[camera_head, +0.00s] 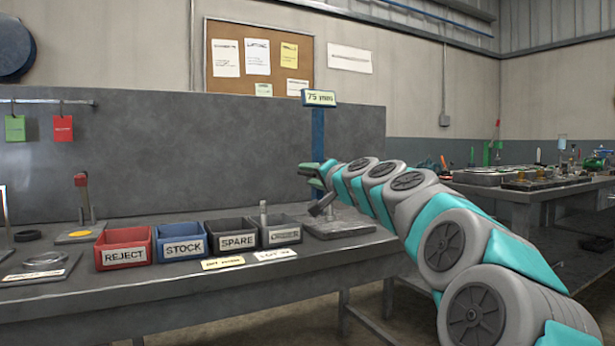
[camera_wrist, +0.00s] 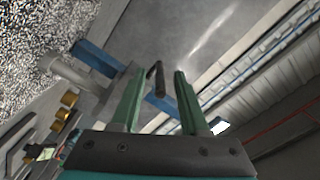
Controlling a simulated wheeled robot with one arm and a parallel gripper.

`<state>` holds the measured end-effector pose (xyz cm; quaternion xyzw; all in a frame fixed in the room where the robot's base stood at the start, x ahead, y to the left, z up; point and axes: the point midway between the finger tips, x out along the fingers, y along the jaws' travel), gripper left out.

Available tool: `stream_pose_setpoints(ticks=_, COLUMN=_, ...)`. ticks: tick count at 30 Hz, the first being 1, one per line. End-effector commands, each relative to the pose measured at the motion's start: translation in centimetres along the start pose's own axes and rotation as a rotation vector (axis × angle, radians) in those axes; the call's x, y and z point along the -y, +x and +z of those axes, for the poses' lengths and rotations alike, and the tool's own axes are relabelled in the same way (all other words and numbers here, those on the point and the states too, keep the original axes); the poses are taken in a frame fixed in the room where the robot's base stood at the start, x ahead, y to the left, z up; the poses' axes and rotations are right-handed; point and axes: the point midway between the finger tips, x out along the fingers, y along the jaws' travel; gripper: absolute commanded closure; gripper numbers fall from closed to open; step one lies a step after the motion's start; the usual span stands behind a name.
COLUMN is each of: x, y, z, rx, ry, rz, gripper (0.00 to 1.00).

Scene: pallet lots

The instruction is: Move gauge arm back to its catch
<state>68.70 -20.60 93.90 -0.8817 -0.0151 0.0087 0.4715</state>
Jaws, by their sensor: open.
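In the wrist view my gripper (camera_wrist: 160,76) is open, with green fingers apart. A thin dark bar (camera_wrist: 155,78), perhaps the gauge arm's handle, appears between the fingers with gaps on both sides. Blue parts (camera_wrist: 98,58) lie beyond the left finger. The catch cannot be made out, and my arm hides part of the stand.
Red REJECT (camera_head: 124,234), blue STOCK (camera_head: 181,227) and dark SPARE (camera_head: 231,226) bins stand left of the plate, beside another grey bin (camera_head: 280,227). A red-topped lever (camera_head: 83,195) is farther left. A cluttered second bench (camera_head: 520,190) stands at right.

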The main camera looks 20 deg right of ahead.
Motion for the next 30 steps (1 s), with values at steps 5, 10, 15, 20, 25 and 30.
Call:
stream_pose_setpoints(ticks=5, x=-0.1, y=1.4, z=-0.1, rx=-0.001, ry=0.001, rz=0.0, gripper=0.55)
stream_pose_setpoints(ticks=10, x=0.0, y=1.8, z=0.0, rx=-0.001, ry=0.0, rz=-0.001, gripper=0.55)
stream_pose_setpoints(ticks=15, x=0.0, y=1.7, z=0.0, rx=-0.001, ry=0.0, rz=-0.001, gripper=0.55)
stream_pose_setpoints(ticks=20, x=0.0, y=1.7, z=0.0, rx=-0.001, ry=0.0, rz=-0.001, gripper=0.68)
stream_pose_setpoints(ticks=25, x=0.0, y=1.7, z=0.0, rx=-0.001, ry=0.0, rz=0.0, gripper=0.87)
stream_pose_setpoints(ticks=30, x=0.0, y=1.7, z=0.0, rx=-0.001, ry=0.0, rz=-0.001, gripper=1.0)
